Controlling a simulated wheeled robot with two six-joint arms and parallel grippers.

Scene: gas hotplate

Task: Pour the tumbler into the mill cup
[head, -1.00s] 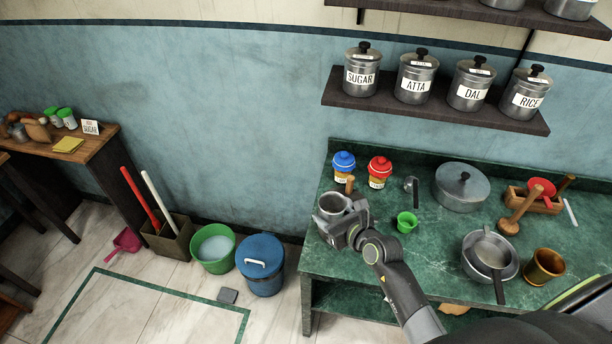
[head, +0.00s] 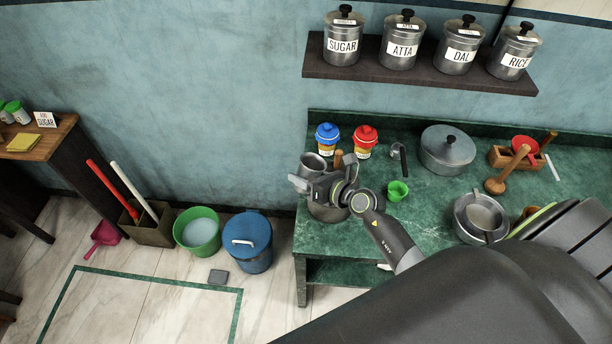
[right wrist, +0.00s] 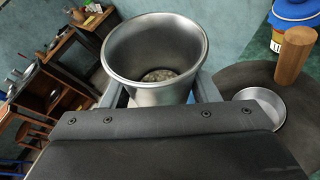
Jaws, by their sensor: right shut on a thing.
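The steel tumbler (right wrist: 155,55) is held between my right gripper's fingers (right wrist: 155,92). It looks roughly upright, mouth up, with grainy stuff at its bottom. In the head view the tumbler (head: 312,163) shows just beyond my right gripper (head: 308,182), which hides part of it. The round grey mill (right wrist: 232,85) with its upright wooden handle (right wrist: 295,55) lies to the right in the wrist view. A shallow steel cup (right wrist: 262,106), likely the mill cup, is at the mill top, right of the tumbler and apart from it. My left gripper is not in view.
Blue-lidded (head: 327,138) and red-lidded (head: 364,142) jars stand behind the mill. A green cup (head: 397,191), a lidded pot (head: 447,150) and a steel pan (head: 482,218) are to the right on the green counter (head: 430,215). A canister shelf (head: 420,82) hangs above.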

